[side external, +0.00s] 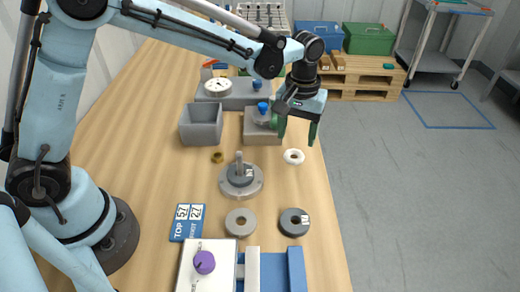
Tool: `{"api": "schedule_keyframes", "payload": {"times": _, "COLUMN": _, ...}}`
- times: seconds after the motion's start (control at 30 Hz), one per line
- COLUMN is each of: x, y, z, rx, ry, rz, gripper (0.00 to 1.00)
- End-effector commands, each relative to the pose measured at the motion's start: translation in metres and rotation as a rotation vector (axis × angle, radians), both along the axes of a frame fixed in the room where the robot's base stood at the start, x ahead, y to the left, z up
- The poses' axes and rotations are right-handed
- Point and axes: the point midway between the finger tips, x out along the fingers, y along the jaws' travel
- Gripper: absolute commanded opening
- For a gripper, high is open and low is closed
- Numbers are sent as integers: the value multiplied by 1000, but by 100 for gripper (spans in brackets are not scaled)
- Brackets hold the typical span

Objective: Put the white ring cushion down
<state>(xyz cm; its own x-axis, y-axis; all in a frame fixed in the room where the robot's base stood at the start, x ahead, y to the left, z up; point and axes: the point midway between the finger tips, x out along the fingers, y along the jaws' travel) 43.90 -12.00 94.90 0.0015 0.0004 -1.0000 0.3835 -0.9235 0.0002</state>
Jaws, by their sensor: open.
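The white ring cushion (293,156) lies flat on the wooden table near its right edge. My gripper (296,132) is above and just behind it, pointing down, with its two green fingers apart. Nothing shows between the fingers. The ring is apart from the fingers in this view, and its whole outline is visible.
A grey block with a blue knob (258,128) stands left of my gripper. A grey open box (201,125), a round metal flange with a post (241,179), a grey ring (240,222) and a dark ring (294,222) are nearby. The table's right edge is close.

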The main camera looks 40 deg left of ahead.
Motion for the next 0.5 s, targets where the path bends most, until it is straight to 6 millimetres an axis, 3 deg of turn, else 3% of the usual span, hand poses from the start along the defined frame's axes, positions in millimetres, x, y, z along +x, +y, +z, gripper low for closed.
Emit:
{"api": "schedule_keyframes", "payload": {"times": 0.2, "x": -1, "y": 0, "z": 41, "rx": 0, "ry": 0, "rz": 0, "gripper": 63}}
{"api": "schedule_keyframes", "payload": {"times": 0.5, "x": -1, "y": 1, "z": 66, "rx": -1, "ry": -3, "rz": -2, "gripper": 63}}
